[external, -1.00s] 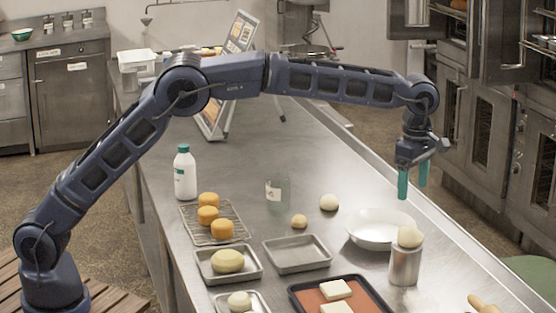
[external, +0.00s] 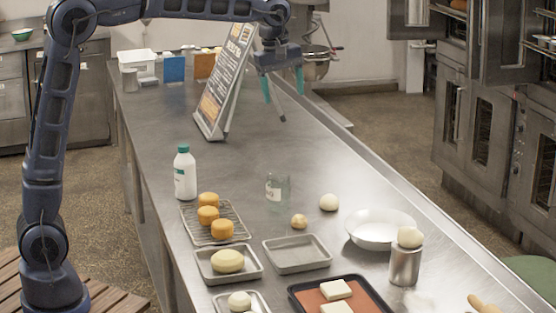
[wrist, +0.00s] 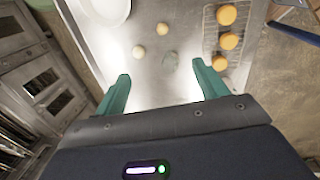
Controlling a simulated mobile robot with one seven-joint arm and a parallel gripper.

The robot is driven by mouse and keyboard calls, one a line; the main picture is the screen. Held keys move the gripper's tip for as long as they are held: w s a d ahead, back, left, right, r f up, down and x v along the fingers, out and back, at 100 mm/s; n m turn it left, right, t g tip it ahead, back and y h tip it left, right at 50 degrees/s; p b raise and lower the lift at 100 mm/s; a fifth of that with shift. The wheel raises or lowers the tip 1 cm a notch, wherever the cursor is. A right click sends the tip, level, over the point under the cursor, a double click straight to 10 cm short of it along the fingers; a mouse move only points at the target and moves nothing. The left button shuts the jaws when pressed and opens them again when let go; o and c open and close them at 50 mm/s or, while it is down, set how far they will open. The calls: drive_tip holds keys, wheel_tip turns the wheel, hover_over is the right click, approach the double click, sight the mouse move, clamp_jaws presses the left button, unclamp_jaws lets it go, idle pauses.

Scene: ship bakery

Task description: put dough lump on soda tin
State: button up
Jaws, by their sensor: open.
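A pale dough lump (external: 410,237) sits on top of the upright metal soda tin (external: 405,266), at the right of the counter in the external view. Other pale dough lumps lie on the counter, one (external: 328,202) left of the white bowl and a smaller, yellower one (external: 299,221) beside the glass jar. These two also show in the wrist view, the paler one (wrist: 139,51) at left and the yellower one (wrist: 162,29) near it. My gripper (external: 284,93) is open and empty, high above the far part of the counter, well away from the tin. The tin is not visible in the wrist view.
A white bowl (external: 380,242) stands behind the tin. A clear jar (external: 278,188), a white bottle (external: 185,173), a rack of orange cakes (external: 226,242) and an empty tray (external: 272,257) stand nearby. A menu board (external: 212,124) stands close to my gripper.

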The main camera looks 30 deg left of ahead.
drive_tip(key=s+a+m+t, duration=0.15)
drive_tip(key=s+a, duration=0.35)
drive_tip(key=a, duration=0.8)
drive_tip(key=s+a+m, duration=0.3)
drive_tip(key=s+a, duration=0.2)
drive_tip(key=a, duration=0.7)
drive_tip(key=s+a+f+m+t, duration=0.1)
drive_tip(key=s+a+f+m, duration=0.1)
drive_tip(key=s+a+f, duration=0.3)
drive_tip(key=s+a+f+m+t+y, duration=0.1)
drive_tip(key=s+a+f+m, duration=0.2)
drive_tip(key=s+a, duration=0.7)
drive_tip(key=s+f, duration=0.2)
drive_tip(key=s, duration=0.1)
drive_tip(key=shift+s+a+f, duration=0.15)
drive_tip(key=shift+s+f, duration=0.2)
drive_tip(key=shift+s, duration=0.05)
